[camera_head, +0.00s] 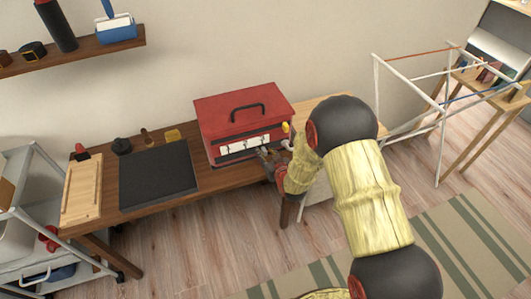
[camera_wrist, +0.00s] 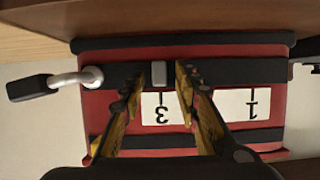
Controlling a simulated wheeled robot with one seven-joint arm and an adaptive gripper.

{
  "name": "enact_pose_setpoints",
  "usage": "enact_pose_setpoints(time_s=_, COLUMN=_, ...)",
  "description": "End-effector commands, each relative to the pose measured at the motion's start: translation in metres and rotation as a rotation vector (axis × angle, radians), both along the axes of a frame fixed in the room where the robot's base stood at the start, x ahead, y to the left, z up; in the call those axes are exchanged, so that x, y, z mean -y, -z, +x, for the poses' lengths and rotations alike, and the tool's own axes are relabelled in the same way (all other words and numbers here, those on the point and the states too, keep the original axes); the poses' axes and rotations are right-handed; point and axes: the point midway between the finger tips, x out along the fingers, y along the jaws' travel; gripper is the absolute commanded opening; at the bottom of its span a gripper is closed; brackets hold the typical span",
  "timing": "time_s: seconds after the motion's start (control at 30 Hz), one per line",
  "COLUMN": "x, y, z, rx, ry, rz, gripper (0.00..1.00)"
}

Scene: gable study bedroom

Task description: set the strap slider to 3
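The red box (camera_head: 240,108) stands on the wooden bench with a white number plate (camera_head: 245,144) on its front. In the wrist view the box (camera_wrist: 270,143) appears upside down, with a dark strap (camera_wrist: 235,72) across it. A small grey slider (camera_wrist: 158,74) sits on the strap, roughly in line with the inverted 3 on the plate (camera_wrist: 160,112). The inverted 1 shows farther right; the part between is hidden by a finger. My gripper (camera_wrist: 158,82) is open with one finger on each side of the slider, and gaps show. In the head view my gripper (camera_head: 268,156) is at the box front.
A dark handle (camera_wrist: 32,88) on a pale ring juts out at the wrist view's left. A black mat (camera_head: 158,175) and a wooden board (camera_head: 82,193) lie left of the box. A white drying rack (camera_head: 440,108) stands to the right. A shelf (camera_head: 80,50) hangs at upper left.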

Motion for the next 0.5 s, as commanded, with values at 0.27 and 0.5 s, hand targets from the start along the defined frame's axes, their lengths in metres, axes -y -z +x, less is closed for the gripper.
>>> enact_pose_setpoints(time_s=0.27, x=0.011, y=-0.017, z=-0.036, rx=0.001, ry=0.002, rz=0.000, gripper=0.32)
enact_pose_setpoints(time_s=0.5, x=0.022, y=-0.033, z=-0.076, rx=0.000, ry=0.000, rz=0.000, gripper=0.32)
